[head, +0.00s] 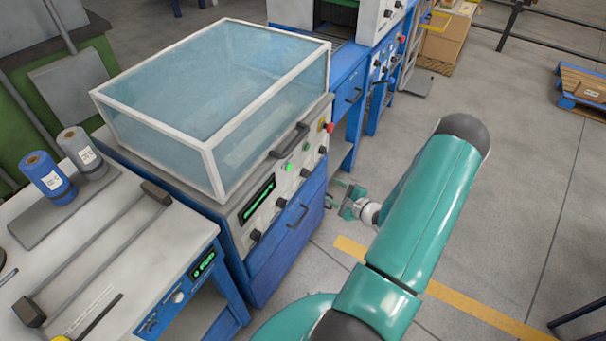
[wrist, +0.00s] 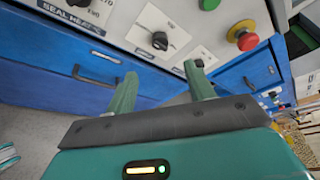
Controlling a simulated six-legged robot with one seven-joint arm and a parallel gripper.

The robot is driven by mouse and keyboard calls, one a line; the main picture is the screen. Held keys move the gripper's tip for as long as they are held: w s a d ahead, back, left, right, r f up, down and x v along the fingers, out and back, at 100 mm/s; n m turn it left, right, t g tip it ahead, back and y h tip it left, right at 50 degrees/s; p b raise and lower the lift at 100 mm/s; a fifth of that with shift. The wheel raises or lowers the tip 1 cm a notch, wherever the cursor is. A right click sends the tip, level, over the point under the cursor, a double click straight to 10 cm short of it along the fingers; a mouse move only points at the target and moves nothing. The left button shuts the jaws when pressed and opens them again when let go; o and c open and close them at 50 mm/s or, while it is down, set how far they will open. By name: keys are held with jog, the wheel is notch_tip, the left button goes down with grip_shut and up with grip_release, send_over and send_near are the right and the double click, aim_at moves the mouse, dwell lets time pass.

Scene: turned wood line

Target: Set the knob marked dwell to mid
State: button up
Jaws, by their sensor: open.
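The machine front has a row of black knobs. In the head view one knob (head: 255,236) is at the near end and others (head: 280,202) run toward the far end. In the wrist view a black knob (wrist: 160,41) on a white plate is ahead of my fingertips, and another knob (wrist: 80,3) is cut off at the top above a label starting SEAL HEAT. I cannot read which knob is marked dwell. My gripper (head: 350,204) is open and empty beside the blue cabinet front; its two green fingers (wrist: 159,70) show apart, below the panel.
A red stop button (wrist: 242,36) is to the right of the knobs. A clear box lid (head: 215,85) with a handle (head: 290,140) tops the machine. Blue drawers (wrist: 60,65) lie under the panel. A bench (head: 110,225) stands at left.

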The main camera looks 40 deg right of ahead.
aim_at(309, 175)
jog(key=x, duration=1.3)
jog(key=shift+d+f, duration=0.1)
jog(key=shift+d, duration=0.1)
jog(key=c, duration=1)
